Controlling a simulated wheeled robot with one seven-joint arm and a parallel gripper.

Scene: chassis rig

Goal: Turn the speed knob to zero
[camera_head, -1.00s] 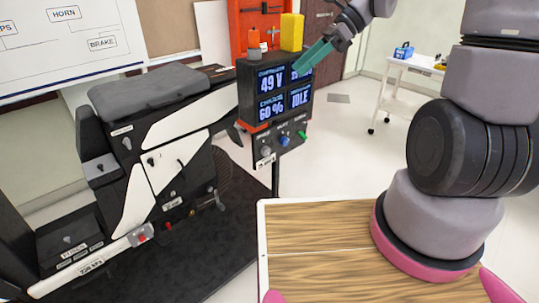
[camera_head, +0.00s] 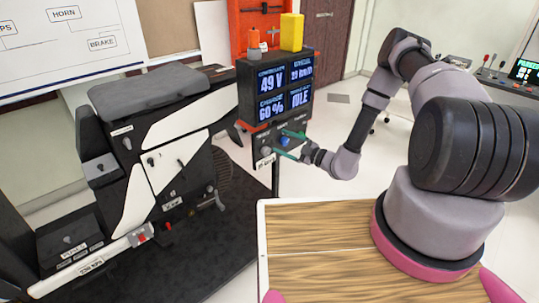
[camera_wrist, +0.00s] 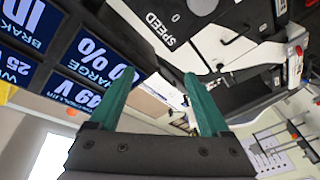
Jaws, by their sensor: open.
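The control panel (camera_head: 259,140) stands on a post below the display. It carries a grey knob (camera_head: 265,151) at the left and a blue knob (camera_head: 284,141) in the middle. In the wrist view the gap between the fingers (camera_wrist: 159,75) is empty. The knob's pointer setting is too small to read.
The display (camera_head: 285,87) with 49 V, 60 % and IDLE sits just above my gripper. A black and white scooter-like chassis (camera_head: 170,150) stands on a dark mat to the left. A wooden tabletop (camera_head: 320,240) lies in front.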

